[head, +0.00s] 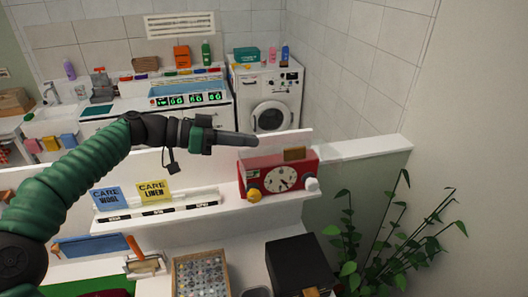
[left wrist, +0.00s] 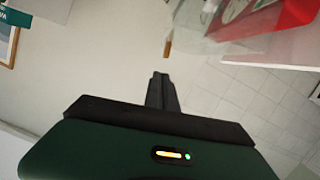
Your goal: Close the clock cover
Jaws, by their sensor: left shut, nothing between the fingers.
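The red clock (head: 270,176) with its round white dial (head: 281,179) stands on the white ledge at right of centre in the head view. A yellow knob and a white knob sit at its front corners. A brown tab (head: 294,154) shows above the dial. In the left wrist view, a clear panel (left wrist: 225,42), apparently the cover, juts out from the red clock (left wrist: 288,18), with the brown tab (left wrist: 167,48) near its end. My left gripper (head: 254,140) is shut and empty, above and left of the clock and pointing right. My right gripper is not in view.
Blue and yellow care cards (head: 152,191) stand on the ledge left of the clock. A dark box (head: 298,264) and a bead tray (head: 201,275) lie below. A leafy plant (head: 390,240) stands at right. A washing machine (head: 267,95) is behind.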

